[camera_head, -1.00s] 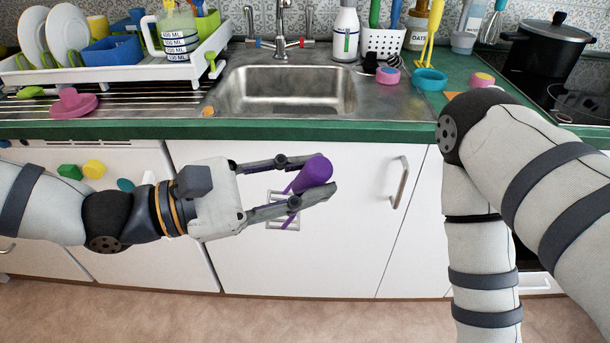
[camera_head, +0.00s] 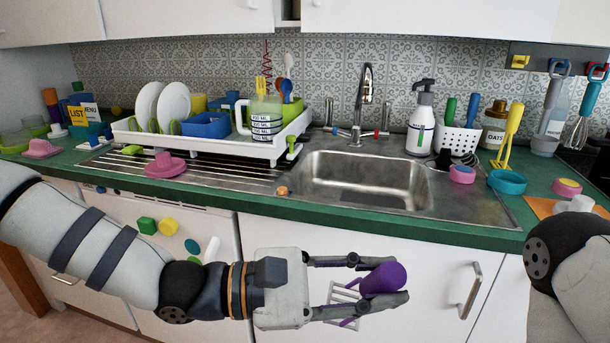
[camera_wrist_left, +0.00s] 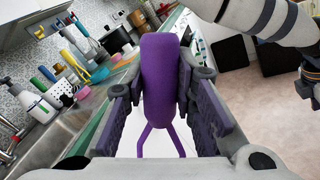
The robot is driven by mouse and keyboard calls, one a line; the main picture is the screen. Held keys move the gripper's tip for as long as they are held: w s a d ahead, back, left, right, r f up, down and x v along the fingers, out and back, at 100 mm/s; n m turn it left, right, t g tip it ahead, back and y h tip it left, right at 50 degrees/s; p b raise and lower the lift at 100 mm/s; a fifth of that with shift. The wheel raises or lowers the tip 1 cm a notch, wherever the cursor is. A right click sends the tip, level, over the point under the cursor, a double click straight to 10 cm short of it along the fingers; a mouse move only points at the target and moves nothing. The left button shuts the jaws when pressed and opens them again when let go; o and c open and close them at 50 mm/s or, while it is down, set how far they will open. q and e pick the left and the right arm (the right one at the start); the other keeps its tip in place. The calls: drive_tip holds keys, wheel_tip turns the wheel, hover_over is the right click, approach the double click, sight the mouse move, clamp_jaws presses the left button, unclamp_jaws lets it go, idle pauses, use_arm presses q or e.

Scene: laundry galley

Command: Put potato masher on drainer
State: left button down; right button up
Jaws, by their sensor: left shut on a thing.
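The potato masher has a thick purple handle (camera_head: 384,280) and a pale wire grid head. My left gripper (camera_head: 400,283) is shut on the handle, in front of the white cabinet doors below counter height. The grid shows behind the fingers. In the left wrist view the purple handle (camera_wrist_left: 160,85) stands between the two finger pads, with its thin forked shaft below; the grid is hidden there. The white drainer rack (camera_head: 140,139) stands on the counter left of the sink, holding plates, a blue tub and a measuring jug. My right gripper is out of view.
The ridged metal drainboard (camera_head: 225,176) lies in front of the rack, with a pink round item (camera_head: 165,167) on it. The sink (camera_head: 365,183) is empty. The green counter edge (camera_head: 400,232) runs above my left gripper. A soap bottle (camera_head: 420,122) stands behind the sink.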

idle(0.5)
use_arm(q)
drive_tip(key=w+a+r+n+t+y+b, duration=0.1)
drive_tip(key=w+a+r+n+t+y, duration=0.15)
drive_tip(key=w+a+n+t, duration=0.45)
drive_tip(key=w+a+r+n+t+y+b, duration=0.1)
drive_tip(key=w+a+r+n+t, duration=0.2)
drive_tip(key=w, duration=0.8)
drive_tip(key=w+a+r+n+t+y+b, duration=0.1)
drive_tip(key=w+a+r+n+t+y, duration=0.3)
drive_tip(key=a+r, duration=0.35)
drive_tip(key=w+a+r+n+t+y, duration=0.2)
drive_tip(key=w+a+r+n+y, duration=0.25)
drive_tip(key=a+r, duration=0.3)
drive_tip(key=w+a+f+b, duration=0.5)
drive_tip(key=w+f, duration=0.7)
drive_tip(key=shift+w+a+f, duration=0.15)
drive_tip(key=shift+w+f, duration=0.1)
drive_tip(key=shift+f, duration=0.15)
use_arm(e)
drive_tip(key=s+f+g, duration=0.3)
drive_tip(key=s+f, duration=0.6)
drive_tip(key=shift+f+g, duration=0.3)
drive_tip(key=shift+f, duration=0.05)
use_arm(q)
drive_tip(key=shift+f+n, duration=0.1)
drive_tip(key=shift+n, duration=0.15)
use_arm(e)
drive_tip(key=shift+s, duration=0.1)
